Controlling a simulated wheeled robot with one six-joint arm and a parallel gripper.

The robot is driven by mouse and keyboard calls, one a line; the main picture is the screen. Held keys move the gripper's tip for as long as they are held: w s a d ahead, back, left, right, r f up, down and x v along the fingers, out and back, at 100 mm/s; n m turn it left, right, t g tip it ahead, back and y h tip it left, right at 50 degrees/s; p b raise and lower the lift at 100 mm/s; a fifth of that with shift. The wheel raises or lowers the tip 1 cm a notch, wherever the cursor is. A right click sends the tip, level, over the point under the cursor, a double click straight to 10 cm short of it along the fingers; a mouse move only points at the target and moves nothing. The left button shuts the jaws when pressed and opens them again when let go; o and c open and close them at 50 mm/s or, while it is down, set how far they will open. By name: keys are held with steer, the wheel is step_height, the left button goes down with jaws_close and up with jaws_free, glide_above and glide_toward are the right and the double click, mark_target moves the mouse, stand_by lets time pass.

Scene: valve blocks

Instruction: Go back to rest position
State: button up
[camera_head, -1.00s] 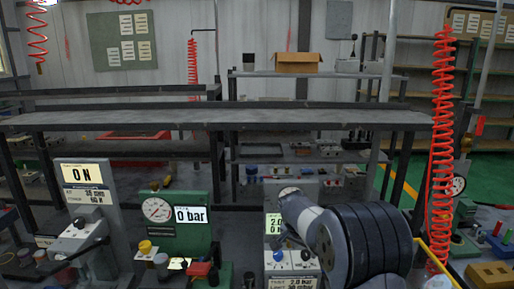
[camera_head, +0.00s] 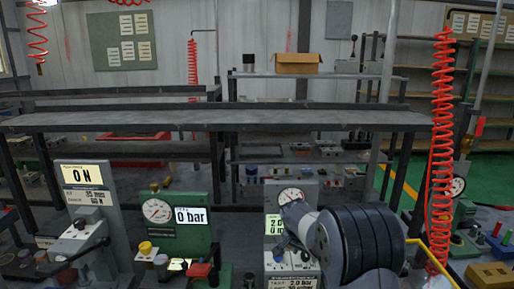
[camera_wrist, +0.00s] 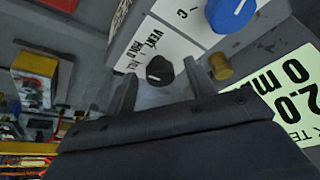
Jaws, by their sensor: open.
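My gripper (camera_wrist: 160,72) is open, with its two dark fingers apart and nothing held between them. In the wrist view a black knob (camera_wrist: 159,70) on a white-labelled grey panel shows between and beyond the fingertips. I cannot tell how far the tips are from it. A blue knob (camera_wrist: 230,12) and a brass fitting (camera_wrist: 221,67) are to its right. In the head view my arm reaches in front of the grey valve block (camera_head: 304,193) at the lower middle and hides part of it. The gripper's fingers are not clear there.
The green block (camera_head: 182,238) with a gauge and a "0 bar" display stands to the left. A grey panel reading "ON" (camera_head: 88,176) is further left. A red coiled hose (camera_head: 440,150) hangs right of my arm. A long dark bench (camera_head: 220,119) runs behind.

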steer(key=shift+s+d+r+n+y+p, duration=0.1)
steer(key=shift+s+r+n+y+p, duration=0.15)
steer(key=shift+r+n+p, duration=0.4)
steer(key=n+p, duration=0.1)
steer(key=n+y+p, duration=0.1)
steer(key=p, duration=0.1)
steer(key=shift+d+f+n+t, duration=0.1)
steer(key=shift+f+n+t, duration=0.1)
steer(key=shift+n+t, duration=0.2)
steer(key=shift+d+f+n+y+p, duration=0.1)
steer(key=shift+n+y+p, duration=0.35)
steer(key=shift+n+p, duration=0.65)
steer(key=shift+d+f+n+y+p, duration=0.1)
steer(key=shift+n+y+p, duration=0.3)
steer(key=shift+n+p, duration=0.65)
steer(key=s+b+v, duration=0.1)
steer(key=b+v, duration=0.1)
steer(key=v, duration=1)
steer(key=shift+s+n, duration=0.3)
steer(key=shift+s, duration=0.15)
steer(key=shift+d, duration=0.1)
